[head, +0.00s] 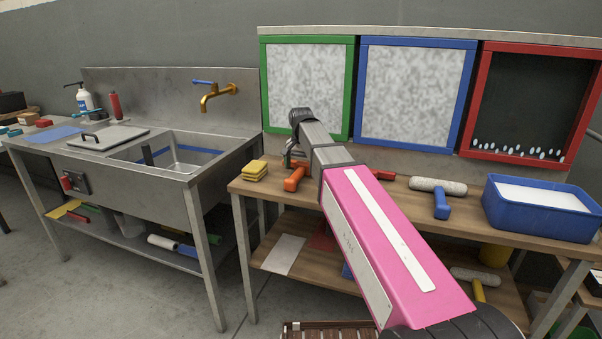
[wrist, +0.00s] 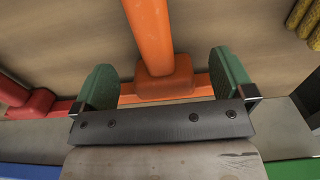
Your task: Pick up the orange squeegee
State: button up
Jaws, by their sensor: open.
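The orange squeegee (head: 295,179) lies on the wooden bench top, partly hidden by my arm in the head view. In the wrist view its handle (wrist: 150,35) runs from the top edge down to a thick block on a thin orange crosspiece. My gripper (wrist: 168,82) is open, with one green pad on each side of the squeegee's block. A gap shows between each pad and the block, and nothing is held. In the head view my gripper (head: 291,155) is just above the squeegee; its fingertips are small and hard to make out.
A roller with a blue handle (head: 441,205) and a blue tub (head: 540,220) sit farther right. Framed boards stand behind.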

aim_at(300, 169)
jog(key=shift+f, duration=0.95)
jog(key=c, duration=1)
jog(key=shift+r, duration=0.15)
jog(key=shift+o, duration=0.2)
jog(key=shift+r, duration=0.45)
jog(key=r, duration=0.1)
jog(key=s+r, duration=0.1)
jog(key=r, duration=0.1)
jog(key=shift+a+r, duration=0.2)
jog(key=shift+r, duration=0.1)
jog(key=s+a+r, duration=0.1)
jog(key=s+r, duration=0.1)
jog(key=s, duration=0.1)
jog(key=s+a+r, duration=0.2)
jog(key=s, duration=0.1)
jog(key=s+a+r, duration=0.2)
jog(key=s, duration=0.1)
jog(key=shift+a+r, duration=0.15)
jog(key=shift+a, duration=0.1)
